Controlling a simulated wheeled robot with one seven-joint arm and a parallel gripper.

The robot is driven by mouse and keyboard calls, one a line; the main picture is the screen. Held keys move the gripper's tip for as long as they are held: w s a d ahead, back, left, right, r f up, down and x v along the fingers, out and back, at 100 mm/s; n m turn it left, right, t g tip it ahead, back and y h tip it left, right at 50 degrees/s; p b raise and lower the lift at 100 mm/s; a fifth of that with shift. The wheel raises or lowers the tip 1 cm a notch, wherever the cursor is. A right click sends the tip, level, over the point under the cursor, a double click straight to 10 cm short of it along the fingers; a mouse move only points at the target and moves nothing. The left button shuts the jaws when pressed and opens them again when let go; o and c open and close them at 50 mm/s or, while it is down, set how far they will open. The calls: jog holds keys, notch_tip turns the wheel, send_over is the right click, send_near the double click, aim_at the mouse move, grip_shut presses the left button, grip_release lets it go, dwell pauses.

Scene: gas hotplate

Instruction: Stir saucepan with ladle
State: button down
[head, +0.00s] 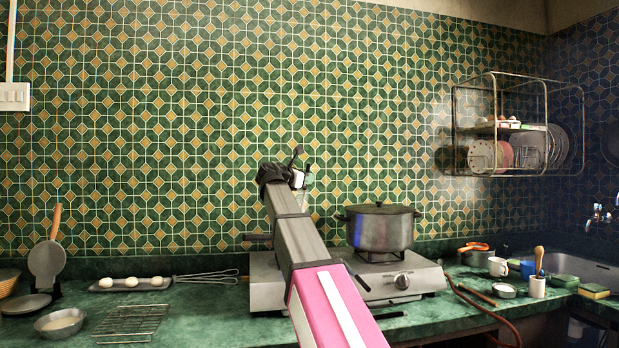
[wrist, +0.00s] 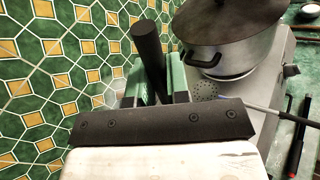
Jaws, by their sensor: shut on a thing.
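My gripper (head: 299,178) is raised in front of the tiled wall, above the left part of the gas hotplate (head: 425,275). It is shut on a dark handle (wrist: 148,52), which stands up between the green fingers in the wrist view and also shows in the head view (head: 297,153). I take this for the ladle; its lower end is hidden. A dark handle (head: 257,237), perhaps the saucepan's, sticks out left of my arm over the hotplate. The saucepan's body is hidden behind my arm.
A lidded pot (head: 379,230) stands on the right burner, close to my gripper's right; it also shows in the wrist view (wrist: 235,40). A perforated disc (wrist: 205,90) lies below the pot. A tray with eggs (head: 130,284) and a whisk (head: 210,277) lie left.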

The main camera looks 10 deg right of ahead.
jog(key=shift+w+a+f+n, duration=0.15)
jog(key=shift+w+n, duration=0.05)
jog(key=shift+w, duration=0.15)
jog(key=shift+w+a+f+n, duration=0.1)
jog(key=shift+w+n, duration=0.1)
jog(key=shift+w, duration=0.15)
jog(key=shift+s+f, duration=0.15)
jog(key=shift+f, duration=2.85)
jog(key=shift+s, duration=0.1)
